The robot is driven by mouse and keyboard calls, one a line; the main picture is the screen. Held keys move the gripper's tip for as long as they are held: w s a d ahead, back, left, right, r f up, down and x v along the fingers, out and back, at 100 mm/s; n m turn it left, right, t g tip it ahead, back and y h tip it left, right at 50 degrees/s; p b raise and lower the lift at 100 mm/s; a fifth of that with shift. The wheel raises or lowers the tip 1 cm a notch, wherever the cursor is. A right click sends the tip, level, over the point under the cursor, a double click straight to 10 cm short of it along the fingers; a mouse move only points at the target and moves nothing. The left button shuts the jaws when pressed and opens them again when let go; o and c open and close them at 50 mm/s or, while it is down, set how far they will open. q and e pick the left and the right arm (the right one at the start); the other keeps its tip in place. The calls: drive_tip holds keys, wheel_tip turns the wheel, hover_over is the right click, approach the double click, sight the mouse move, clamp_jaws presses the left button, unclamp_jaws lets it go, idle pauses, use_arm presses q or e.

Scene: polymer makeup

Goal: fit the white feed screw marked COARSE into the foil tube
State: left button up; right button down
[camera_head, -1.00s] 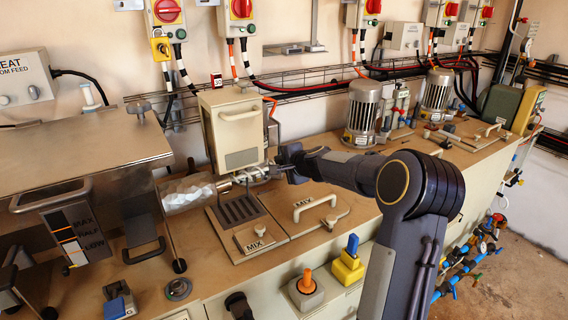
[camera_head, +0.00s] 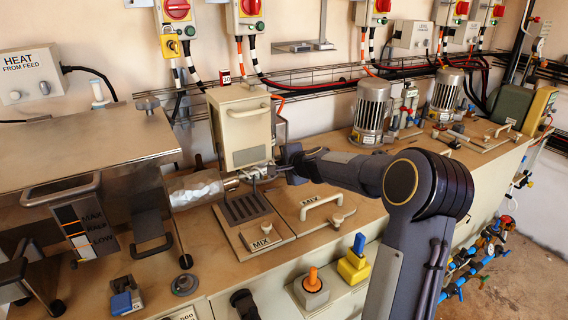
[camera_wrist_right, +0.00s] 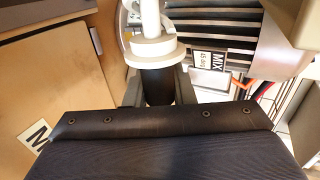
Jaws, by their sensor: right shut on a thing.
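The foil tube (camera_head: 197,189) is a crinkled silver cylinder lying level in the middle left of the head view, with a metal collar at its right end. My right gripper (camera_head: 281,170) is just right of that end. In the right wrist view my right gripper (camera_wrist_right: 158,92) is shut on the dark end of a white screw (camera_wrist_right: 152,48) with a round white flange. The screw points away from the jaws, out of the top of that view. I cannot tell whether its far end is inside the tube. No COARSE mark is readable. My left gripper is not in view.
A cream box with a handle (camera_head: 240,132) stands behind the screw. A slotted grate (camera_head: 243,207) and a MIX lid (camera_head: 325,207) lie below my right arm. A steel hopper (camera_head: 85,150) is at the left. Motors (camera_head: 371,105) stand farther right.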

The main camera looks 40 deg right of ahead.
sight(255, 172)
drive_tip(key=shift+w+a, duration=0.15)
drive_tip(key=shift+a, duration=1)
drive_tip(key=shift+w+a, duration=0.1)
drive_tip(key=shift+a, duration=1.05)
drive_tip(key=c, duration=1.1)
unclamp_jaws()
drive_tip(key=shift+c, duration=0.2)
drive_tip(key=v, duration=0.7)
drive_tip(key=shift+s+r, duration=0.2)
drive_tip(key=shift+s, duration=0.2)
